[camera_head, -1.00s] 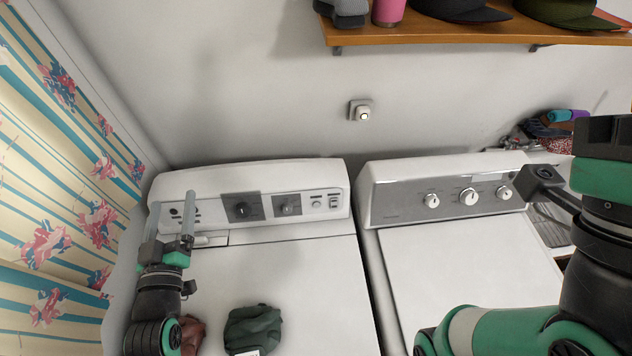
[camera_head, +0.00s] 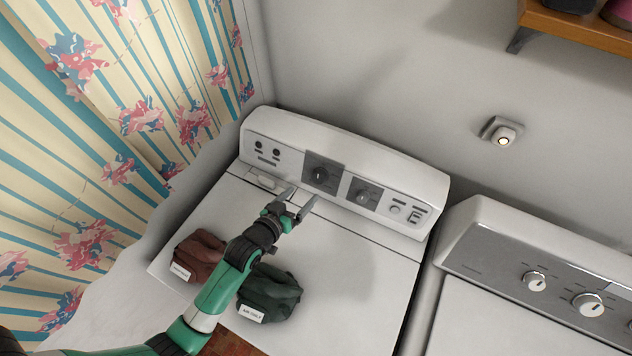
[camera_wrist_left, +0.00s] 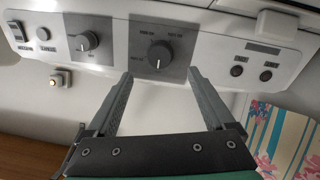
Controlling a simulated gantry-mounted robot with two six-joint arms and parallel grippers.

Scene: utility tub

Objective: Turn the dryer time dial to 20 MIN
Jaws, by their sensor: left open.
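My left gripper (camera_head: 299,197) is open and empty, in front of the panel below these dials. In the left wrist view, the panel appears upside down; the larger dark dial (camera_wrist_left: 158,54) lies just beyond and between the two fingertips (camera_wrist_left: 160,75), apparently apart from them. The smaller dial (camera_wrist_left: 89,40) is left of the fingers. My right gripper is out of view.
A brown cloth (camera_head: 197,254) and a dark green cloth (camera_head: 270,292) with tags lie on the left machine's top. A second white machine with silver knobs (camera_head: 589,304) stands at right. A striped curtain (camera_head: 120,130) hangs at left. A shelf (camera_head: 575,32) is at upper right.

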